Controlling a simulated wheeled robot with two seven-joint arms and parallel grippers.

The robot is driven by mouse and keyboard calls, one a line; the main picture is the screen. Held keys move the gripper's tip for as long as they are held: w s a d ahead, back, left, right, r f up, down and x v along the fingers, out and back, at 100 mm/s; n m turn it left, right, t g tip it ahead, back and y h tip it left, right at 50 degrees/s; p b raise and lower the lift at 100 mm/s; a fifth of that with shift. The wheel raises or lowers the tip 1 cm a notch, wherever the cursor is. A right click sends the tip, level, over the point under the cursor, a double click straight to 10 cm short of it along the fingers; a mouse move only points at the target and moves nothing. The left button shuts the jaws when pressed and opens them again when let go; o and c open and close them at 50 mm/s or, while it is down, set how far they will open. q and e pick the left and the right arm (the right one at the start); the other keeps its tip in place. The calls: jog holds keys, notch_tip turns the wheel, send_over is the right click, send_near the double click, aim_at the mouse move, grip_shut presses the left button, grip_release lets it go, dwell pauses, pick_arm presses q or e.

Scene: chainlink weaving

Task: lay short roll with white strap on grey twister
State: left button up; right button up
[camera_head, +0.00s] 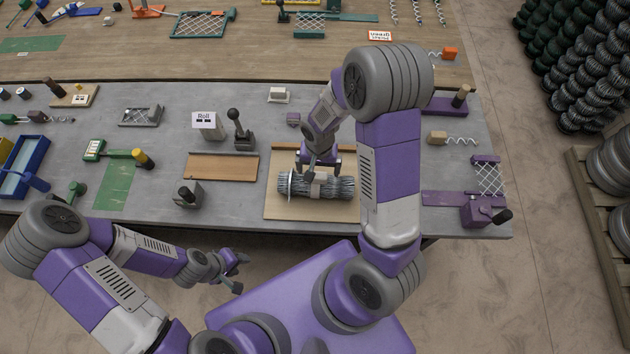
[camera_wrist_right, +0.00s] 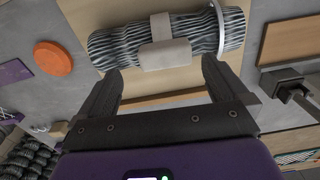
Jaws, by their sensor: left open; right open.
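A grey wire-mesh roll (camera_head: 338,188) lies lengthwise on a pale wooden board (camera_head: 285,209). It has a pale wide band (camera_wrist_right: 166,52) around its middle and a thin white ring near one end. My right gripper (camera_head: 318,165) is open just behind the roll's middle. In the right wrist view, its two fingers (camera_wrist_right: 163,75) point at the roll near the pale band, with nothing between them. A grey block with a dark handle (camera_head: 188,194) and a grey lever device (camera_head: 243,140) stand left of the roll; I cannot tell which is the grey twister. My left gripper (camera_head: 236,272) is open and empty, in front of the table.
A brown board (camera_head: 222,168) and a white "Roll" sign (camera_head: 204,120) are left of the roll. A purple device with mesh (camera_head: 482,210) is at the right front corner. A green mat (camera_head: 115,185) lies at left. Bare grey table shows between these things.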

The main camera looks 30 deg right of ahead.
aim_at(316, 183)
jog(key=shift+w+a+f, duration=0.1)
jog(key=shift+a+f, duration=0.05)
jog(key=shift+f, duration=1.1)
jog(key=shift+w+a+f, duration=0.1)
jog(key=shift+f, duration=1.15)
grip_shut()
